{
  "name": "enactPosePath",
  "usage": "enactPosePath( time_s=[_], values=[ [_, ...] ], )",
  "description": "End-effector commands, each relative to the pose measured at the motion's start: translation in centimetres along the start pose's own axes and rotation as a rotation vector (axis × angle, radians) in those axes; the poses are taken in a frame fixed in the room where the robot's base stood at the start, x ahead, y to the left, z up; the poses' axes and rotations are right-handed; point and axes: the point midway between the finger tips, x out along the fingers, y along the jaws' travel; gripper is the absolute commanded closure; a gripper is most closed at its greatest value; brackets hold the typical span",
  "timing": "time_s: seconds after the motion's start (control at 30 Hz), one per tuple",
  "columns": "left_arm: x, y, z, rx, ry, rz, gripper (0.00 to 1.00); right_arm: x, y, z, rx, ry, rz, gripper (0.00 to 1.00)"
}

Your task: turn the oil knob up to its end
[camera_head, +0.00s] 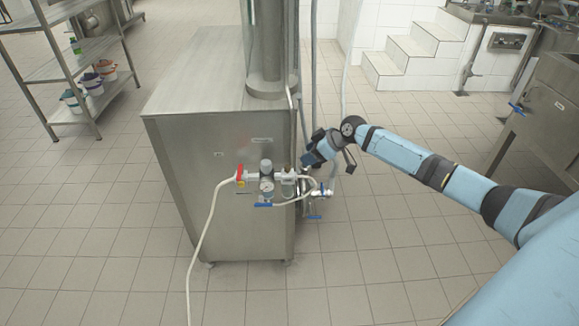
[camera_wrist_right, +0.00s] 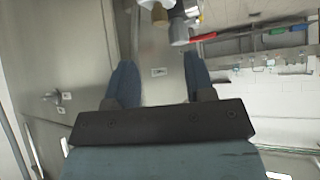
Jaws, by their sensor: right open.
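The air unit on the steel machine carries a grey round knob (camera_head: 266,166) above a gauge (camera_head: 267,187). Right of it is a clear-bowled unit (camera_head: 288,188), likely the oiler; its top is too small to make out as the oil knob. In the right wrist view a brownish knob-like piece (camera_wrist_right: 160,17), possibly the oil knob, shows beside a grey cylindrical knob (camera_wrist_right: 179,33). My right gripper (camera_head: 309,148) is just right of and above the unit. Its two fingers are apart and empty in the wrist view (camera_wrist_right: 160,68), short of both knobs. My left gripper is out of view.
A red-handled valve (camera_head: 240,174) with a white hose is at the unit's left. Blue-handled valves (camera_head: 264,205) hang below, and pipes rise behind my right gripper. A steel shelf (camera_head: 75,70) stands at left.

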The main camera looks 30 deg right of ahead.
Motion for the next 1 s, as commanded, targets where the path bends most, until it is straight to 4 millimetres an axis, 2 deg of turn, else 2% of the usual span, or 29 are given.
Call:
enactPosePath(
  time_s=[0.03,0.2,0.4,0.6,0.87,0.9,1.0],
  values=[
    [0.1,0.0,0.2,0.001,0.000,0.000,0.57,1.3,-0.1,-0.1,0.002,0.002,-0.002,0.51],
    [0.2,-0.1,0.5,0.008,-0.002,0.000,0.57,5.0,-0.1,-0.1,0.002,0.001,-0.002,0.51],
    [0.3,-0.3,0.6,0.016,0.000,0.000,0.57,8.1,0.0,0.0,0.001,0.000,0.000,0.51],
    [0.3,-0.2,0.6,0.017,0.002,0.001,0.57,9.5,0.0,0.0,0.001,-0.002,0.000,0.51],
    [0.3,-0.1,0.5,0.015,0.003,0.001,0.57,9.7,0.0,0.0,0.000,-0.001,0.000,0.51],
    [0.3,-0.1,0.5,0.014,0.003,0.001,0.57,9.7,0.0,0.0,0.000,-0.001,0.000,0.53],
    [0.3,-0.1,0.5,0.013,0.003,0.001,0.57,9.6,0.0,0.0,0.001,-0.001,0.000,0.76]
  ],
)
